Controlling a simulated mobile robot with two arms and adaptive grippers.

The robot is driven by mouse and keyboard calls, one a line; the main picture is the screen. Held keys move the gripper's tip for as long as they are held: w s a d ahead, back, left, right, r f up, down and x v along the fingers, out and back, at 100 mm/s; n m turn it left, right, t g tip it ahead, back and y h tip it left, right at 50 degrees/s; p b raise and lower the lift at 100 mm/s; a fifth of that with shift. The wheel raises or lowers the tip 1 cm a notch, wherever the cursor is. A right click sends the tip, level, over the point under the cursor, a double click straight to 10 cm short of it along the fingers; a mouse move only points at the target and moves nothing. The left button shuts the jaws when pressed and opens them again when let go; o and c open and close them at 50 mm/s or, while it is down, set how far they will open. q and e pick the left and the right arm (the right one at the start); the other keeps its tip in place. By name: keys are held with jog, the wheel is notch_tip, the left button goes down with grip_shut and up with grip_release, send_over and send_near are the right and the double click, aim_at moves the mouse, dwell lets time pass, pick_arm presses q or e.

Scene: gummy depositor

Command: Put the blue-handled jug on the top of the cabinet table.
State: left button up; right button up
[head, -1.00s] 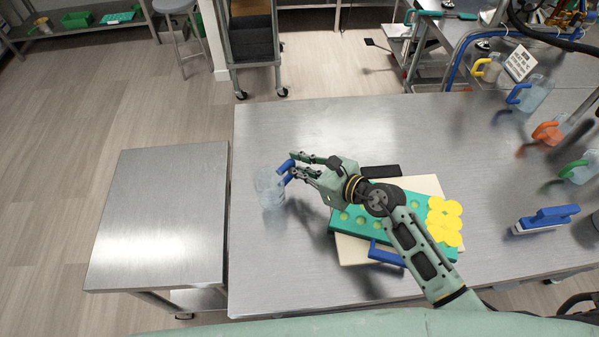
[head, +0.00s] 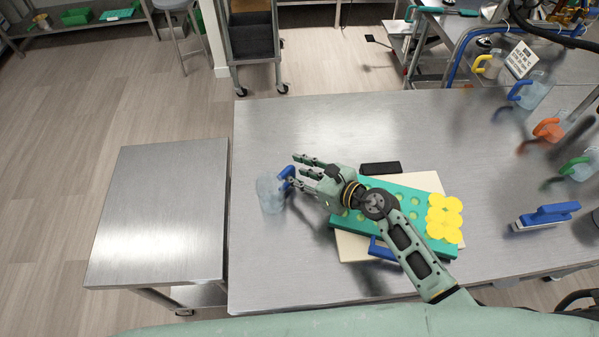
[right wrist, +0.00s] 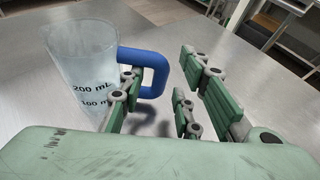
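The clear jug with the blue handle (head: 271,194) stands upright near the left edge of the large steel table. In the right wrist view the jug (right wrist: 82,70) shows volume marks, and its blue handle (right wrist: 158,72) points toward my fingers. My right gripper (head: 294,171) is just right of the jug. Its fingers are spread; in the right wrist view (right wrist: 160,88) one side overlaps the handle and the other is clear of it. Whether a finger touches the handle I cannot tell. A lower steel table (head: 163,210), seemingly the cabinet table, stands at the left with its top empty. My left gripper is out of view.
A green mold tray (head: 345,222) with yellow pieces lies on a cream board (head: 350,250) under my right arm. Another blue-handled jug (head: 532,93), an orange-handled one (head: 550,130) and a blue-handled brush (head: 545,217) are at the right. A narrow gap separates the two tables.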

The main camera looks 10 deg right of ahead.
jog(key=b+v, duration=0.2)
jog(key=v, duration=1)
jog(key=shift+r, duration=0.1)
